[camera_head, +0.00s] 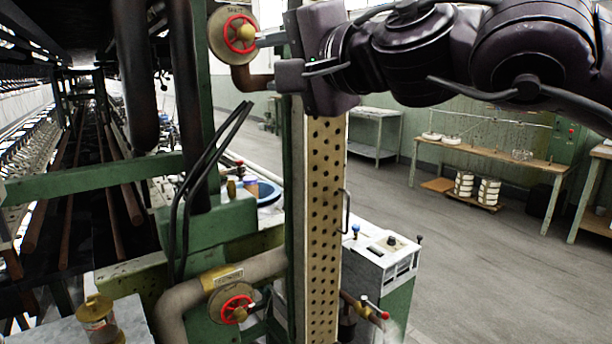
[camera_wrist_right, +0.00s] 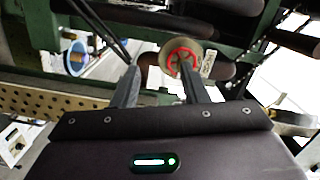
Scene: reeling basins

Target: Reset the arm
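My right arm comes in from the upper right of the head view. Its gripper (camera_head: 262,40) points left, with the fingertips close to the right side of an upper red valve wheel (camera_head: 232,46) with a brass hub. In the right wrist view the two fingers (camera_wrist_right: 159,67) stand apart with nothing held between them. One fingertip overlaps the red wheel (camera_wrist_right: 171,55) there; I cannot tell whether they touch. My left arm and gripper are not in view.
A green post and perforated tan panel (camera_head: 325,220) stand below the gripper. A lower red valve wheel (camera_head: 236,309) sits on a pipe. A white-topped cabinet (camera_head: 385,252) stands right of the panel. A wooden table (camera_head: 490,147) is farther back; the floor (camera_head: 480,260) between is clear.

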